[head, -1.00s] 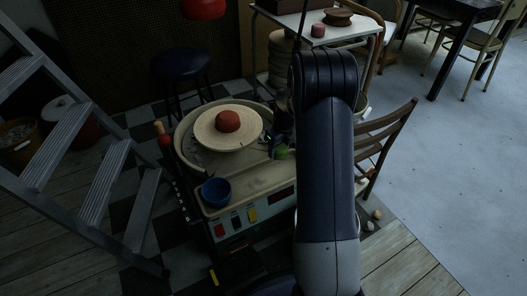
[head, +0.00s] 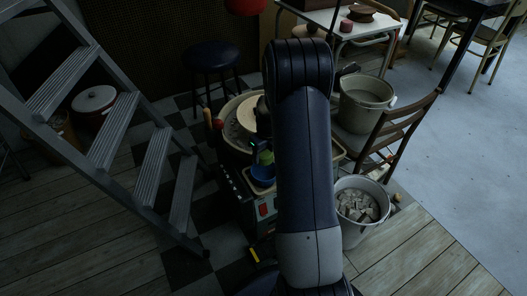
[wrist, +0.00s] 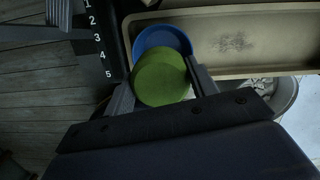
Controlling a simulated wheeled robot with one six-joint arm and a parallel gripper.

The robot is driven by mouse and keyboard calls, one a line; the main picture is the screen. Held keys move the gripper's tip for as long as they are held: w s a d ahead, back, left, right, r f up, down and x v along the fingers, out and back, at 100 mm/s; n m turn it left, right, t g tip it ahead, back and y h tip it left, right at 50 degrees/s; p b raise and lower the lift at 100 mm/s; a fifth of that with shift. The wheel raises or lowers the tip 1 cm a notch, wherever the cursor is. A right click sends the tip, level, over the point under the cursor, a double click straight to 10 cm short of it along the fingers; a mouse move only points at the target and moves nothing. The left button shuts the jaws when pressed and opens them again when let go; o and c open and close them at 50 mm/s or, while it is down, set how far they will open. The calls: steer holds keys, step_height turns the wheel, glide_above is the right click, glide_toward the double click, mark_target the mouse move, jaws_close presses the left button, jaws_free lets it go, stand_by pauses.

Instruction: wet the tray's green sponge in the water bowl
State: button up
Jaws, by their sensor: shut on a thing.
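The green sponge (wrist: 160,82) is held between the two fingers of my gripper (wrist: 161,88), which is shut on it. In the head view the sponge (head: 265,157) shows just left of my arm. The blue water bowl (head: 262,174) is right below it there. In the wrist view the bowl (wrist: 162,35) is partly hidden behind the sponge, which overlaps its near edge. I cannot tell whether the sponge touches the bowl or any water. The pottery wheel's tray (head: 227,130) is partly hidden by my arm.
A stepladder (head: 105,140) stands at the left and a blue stool (head: 210,57) behind the wheel. A bucket of pale chunks (head: 361,203), a grey bucket (head: 366,103) and a wooden chair (head: 405,128) are close on the right. Open floor (head: 450,180) lies farther right.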

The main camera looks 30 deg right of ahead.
step_height(320, 180, down, 5)
steer(key=b, duration=0.4)
steer(key=shift+f, duration=0.1)
steer(key=shift+f+b, duration=0.6)
steer(key=shift+f, duration=0.9)
steer(key=shift+r, duration=0.15)
steer(key=shift+r+p, duration=2.8)
steer(key=shift+r, duration=0.45)
steer(key=shift+r, duration=0.1)
step_height(320, 180, up, 4)
steer(key=p, duration=0.3)
